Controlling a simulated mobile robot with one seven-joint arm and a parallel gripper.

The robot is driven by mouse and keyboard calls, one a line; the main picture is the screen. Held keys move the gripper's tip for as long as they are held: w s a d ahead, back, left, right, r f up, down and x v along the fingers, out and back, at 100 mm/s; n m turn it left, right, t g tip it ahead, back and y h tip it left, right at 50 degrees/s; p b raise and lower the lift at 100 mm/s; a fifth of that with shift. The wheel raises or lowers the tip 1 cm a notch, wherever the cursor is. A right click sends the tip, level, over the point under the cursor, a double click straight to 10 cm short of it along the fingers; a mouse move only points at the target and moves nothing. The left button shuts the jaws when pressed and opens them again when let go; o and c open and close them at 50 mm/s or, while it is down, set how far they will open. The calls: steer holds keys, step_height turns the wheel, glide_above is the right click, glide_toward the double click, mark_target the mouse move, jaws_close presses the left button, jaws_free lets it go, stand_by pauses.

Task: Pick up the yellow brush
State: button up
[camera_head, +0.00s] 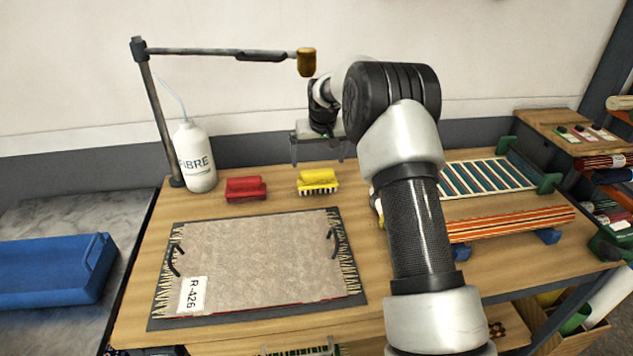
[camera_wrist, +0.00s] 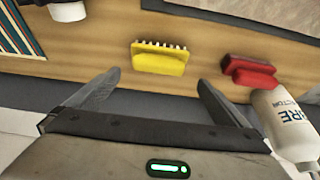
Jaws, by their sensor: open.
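The yellow brush (camera_head: 318,181) lies on the wooden table near its back edge, with pale bristles along its front side. In the wrist view the yellow brush (camera_wrist: 159,59) shows ahead of the fingers, apart from them, in line with the space between them. My gripper (camera_head: 318,160) is open and empty, above and behind the brush in the head view. Its two spread fingers also show in the wrist view (camera_wrist: 158,84). Nothing hides the brush in either view.
A red brush (camera_head: 245,188) lies left of the yellow one, beside a white bottle (camera_head: 196,158). A lamp-like arm (camera_head: 220,52) reaches over the back. A rug sample (camera_head: 260,262) lies in front. Striped pieces on racks (camera_head: 485,178) stand to the right.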

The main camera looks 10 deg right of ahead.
mark_target(318, 171)
steer(key=x, duration=0.7)
steer(key=shift+w+d, duration=0.15)
steer(key=shift+w, duration=0.05)
steer(key=c, duration=1.4)
steer(key=shift+r, duration=0.1)
step_height(318, 171, up, 7)
steer(key=shift+r, duration=0.2)
steer(key=s, duration=0.6)
steer(key=s+b, duration=0.1)
steer(key=s, duration=0.5)
steer(key=s+b, duration=0.1)
steer(key=s, duration=0.5)
steer(key=shift+f, duration=0.25)
